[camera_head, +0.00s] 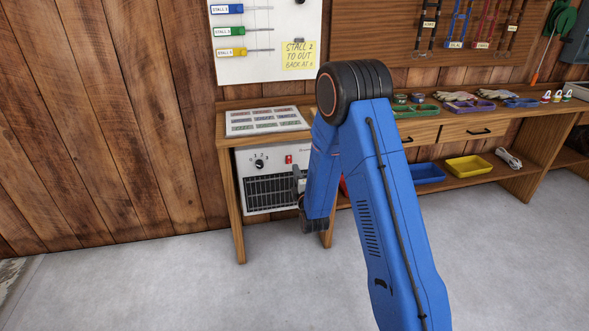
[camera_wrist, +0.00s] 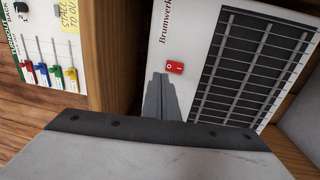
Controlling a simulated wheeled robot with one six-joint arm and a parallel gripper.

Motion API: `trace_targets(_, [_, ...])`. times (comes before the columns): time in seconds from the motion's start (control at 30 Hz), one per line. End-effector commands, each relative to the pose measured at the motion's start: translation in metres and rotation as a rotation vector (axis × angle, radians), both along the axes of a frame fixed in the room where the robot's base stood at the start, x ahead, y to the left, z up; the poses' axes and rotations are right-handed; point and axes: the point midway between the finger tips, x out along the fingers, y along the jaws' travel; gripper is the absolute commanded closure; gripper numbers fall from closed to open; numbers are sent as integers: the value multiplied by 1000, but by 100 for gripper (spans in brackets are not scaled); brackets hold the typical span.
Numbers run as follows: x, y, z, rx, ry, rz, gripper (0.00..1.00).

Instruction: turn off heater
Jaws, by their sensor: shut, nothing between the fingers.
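The heater is a white box with a black grille (camera_head: 270,192) under the left end of the workbench. Its front carries a dial (camera_head: 259,164) marked with numbers and a red rocker switch (camera_head: 288,159). In the wrist view the heater's white front (camera_wrist: 196,40) appears turned, with the red switch (camera_wrist: 175,67) marked O and I. I cannot tell which side is pressed. My gripper (camera_wrist: 160,77) is shut and empty, its tips just beside the switch in the picture; contact cannot be told. In the head view my gripper (camera_head: 299,178) is partly hidden by my arm, at the heater's right side.
The wooden workbench (camera_head: 222,124) has a leg on the heater's left. A chart (camera_head: 265,120) lies on its top. A whiteboard (camera_head: 290,20) hangs above. The grey floor in front is clear.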

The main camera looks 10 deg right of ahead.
Motion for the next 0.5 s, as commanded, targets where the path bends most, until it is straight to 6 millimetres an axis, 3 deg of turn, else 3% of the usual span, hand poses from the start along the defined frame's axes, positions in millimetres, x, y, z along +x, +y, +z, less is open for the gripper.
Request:
trace_targets(0.2, [-34, 1, 4, 0, 2, 1, 100])
trace_targets(0.5, [-51, 0, 6, 0, 1, 0, 100])
